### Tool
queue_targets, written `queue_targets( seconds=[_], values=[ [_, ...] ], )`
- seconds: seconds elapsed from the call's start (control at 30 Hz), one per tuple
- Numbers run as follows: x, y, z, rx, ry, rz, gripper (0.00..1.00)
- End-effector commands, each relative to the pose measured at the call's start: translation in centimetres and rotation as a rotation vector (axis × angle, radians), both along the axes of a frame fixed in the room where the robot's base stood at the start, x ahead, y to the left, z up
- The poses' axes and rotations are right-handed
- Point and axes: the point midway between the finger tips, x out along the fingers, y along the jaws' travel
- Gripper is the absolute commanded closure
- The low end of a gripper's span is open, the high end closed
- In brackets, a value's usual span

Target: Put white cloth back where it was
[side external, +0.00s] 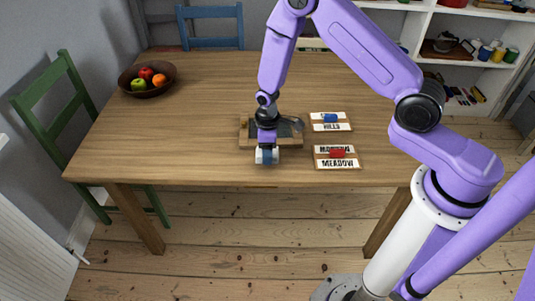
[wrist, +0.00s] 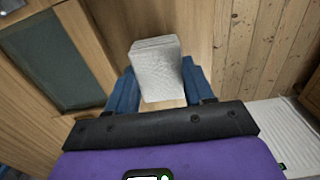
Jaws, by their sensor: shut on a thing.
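A white cloth (wrist: 155,62), folded into a small thick block, sits between the blue fingers of my gripper (wrist: 158,84) in the wrist view. My gripper (side external: 266,150) is shut on it. In the side view the cloth (side external: 266,158) shows as a small pale patch at the fingertips, just in front of a wooden tray (side external: 245,133) with a dark inset. The tray also shows at the left of the wrist view (wrist: 88,35). I cannot tell whether the cloth touches the table. My arm hides part of the tray.
Two labelled cards lie right of the tray: one (side external: 318,127) with a blue item (side external: 330,118), one (side external: 350,162) with a red item (side external: 338,153). A fruit bowl (side external: 165,84) stands at the back left. The left part of the table (side external: 170,140) is clear. The front edge is near.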

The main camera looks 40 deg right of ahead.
Motion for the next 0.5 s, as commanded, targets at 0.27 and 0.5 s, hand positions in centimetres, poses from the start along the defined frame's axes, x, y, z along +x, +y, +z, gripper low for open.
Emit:
queue_targets(
  seconds=[0.27,0.5],
  values=[
    [0.0,0.0,-1.9,0.0,0.0,0.0,0.76],
    [0.0,0.0,-2.0,0.0,0.0,0.0,0.76]
  ],
)
